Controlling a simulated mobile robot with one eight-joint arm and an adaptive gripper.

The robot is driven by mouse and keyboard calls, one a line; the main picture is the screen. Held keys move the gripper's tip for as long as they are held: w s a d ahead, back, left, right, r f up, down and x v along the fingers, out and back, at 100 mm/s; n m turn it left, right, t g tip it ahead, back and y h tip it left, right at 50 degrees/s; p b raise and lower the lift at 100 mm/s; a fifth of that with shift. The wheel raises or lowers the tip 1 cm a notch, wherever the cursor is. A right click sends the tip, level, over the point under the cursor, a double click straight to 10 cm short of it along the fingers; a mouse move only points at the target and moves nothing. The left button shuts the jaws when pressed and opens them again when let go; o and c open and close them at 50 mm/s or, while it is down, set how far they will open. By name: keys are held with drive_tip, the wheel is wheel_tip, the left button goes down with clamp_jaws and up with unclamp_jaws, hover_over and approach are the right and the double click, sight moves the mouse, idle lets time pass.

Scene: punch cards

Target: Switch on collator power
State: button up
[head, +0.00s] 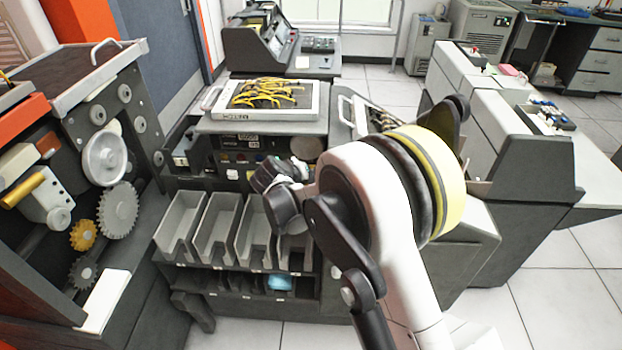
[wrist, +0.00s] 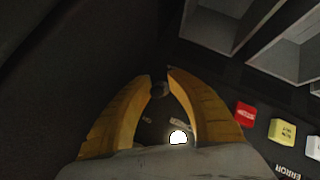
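The collator (head: 190,185) is the dark machine in the middle of the head view, with a control panel (head: 235,140) above a row of grey bins. My gripper (wrist: 160,75) is at the panel, seen small in front of it in the head view. In the wrist view its two yellow fingers converge, with a narrow gap at the tips. A small dark round part (wrist: 157,90) shows in this gap; I cannot tell whether the fingers touch it. A bright white light (wrist: 178,137) glows between the fingers. I cannot make out which control is the power switch.
Red (wrist: 245,113), yellow (wrist: 282,132) and white (wrist: 313,148) buttons lie right of the fingers, near an "ERROR" label. Grey bins (head: 218,225) stand below the panel. A tray with yellow cables (head: 265,114) sits on top. A geared machine (head: 105,205) stands at left.

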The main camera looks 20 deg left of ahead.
drive_tip(key=v, duration=1.2)
